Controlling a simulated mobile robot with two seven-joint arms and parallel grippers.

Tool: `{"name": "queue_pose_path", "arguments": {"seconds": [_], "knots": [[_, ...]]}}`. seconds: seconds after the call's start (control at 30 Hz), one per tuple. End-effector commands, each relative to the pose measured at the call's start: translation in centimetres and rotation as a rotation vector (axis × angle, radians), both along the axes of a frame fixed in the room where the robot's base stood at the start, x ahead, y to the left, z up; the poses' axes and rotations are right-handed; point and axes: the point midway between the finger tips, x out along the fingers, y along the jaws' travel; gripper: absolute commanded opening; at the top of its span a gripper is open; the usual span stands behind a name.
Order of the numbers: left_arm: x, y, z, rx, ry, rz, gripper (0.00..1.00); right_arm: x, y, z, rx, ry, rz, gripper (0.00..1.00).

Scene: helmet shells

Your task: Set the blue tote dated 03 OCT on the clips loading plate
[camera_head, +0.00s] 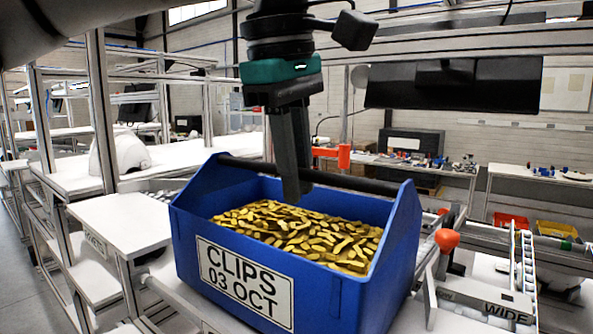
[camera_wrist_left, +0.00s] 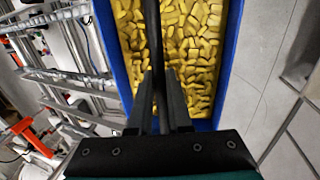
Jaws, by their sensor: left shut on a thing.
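The blue tote (camera_head: 345,292) is large in the middle of the head view, upright, with a label (camera_head: 243,282) reading CLIPS 03 OCT. It is filled with yellow clips (camera_head: 300,234), which also show in the left wrist view (camera_wrist_left: 192,50). A dark handle bar (camera_head: 350,181) spans its top. My left gripper (camera_head: 292,165) comes down from above and is shut on the handle; the wrist view shows the bar between its fingers (camera_wrist_left: 160,110). Whether the tote's underside touches anything is hidden. I cannot identify the clips loading plate for certain. My right gripper is out of view.
A white plate (camera_head: 122,222) with a partly readable label lies left of the tote. A white helmet shell (camera_head: 120,153) stands behind it. At right are a roller track, an orange-red knob (camera_head: 447,239), a WIDE label (camera_head: 500,311), and red (camera_head: 510,220) and yellow (camera_head: 556,229) bins.

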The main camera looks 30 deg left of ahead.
Motion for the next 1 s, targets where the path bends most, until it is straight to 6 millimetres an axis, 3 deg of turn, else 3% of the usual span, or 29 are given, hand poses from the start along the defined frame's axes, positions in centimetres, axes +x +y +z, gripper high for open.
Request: {"name": "queue_pose_path", "arguments": {"seconds": [0.57,0.6,0.9,1.0], "knots": [[0.02,-0.01,-0.8,-0.001,-0.004,0.0,0.0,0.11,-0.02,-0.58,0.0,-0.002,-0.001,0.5],[0.01,-0.02,-0.83,-0.001,-0.004,0.0,0.18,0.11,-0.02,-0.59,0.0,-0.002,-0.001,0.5],[0.0,0.0,-0.83,0.0,-0.002,0.0,0.52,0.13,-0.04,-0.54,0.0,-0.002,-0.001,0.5],[0.01,0.0,-0.85,0.0,-0.001,0.0,0.52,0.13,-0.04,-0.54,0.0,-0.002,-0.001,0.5]]}}
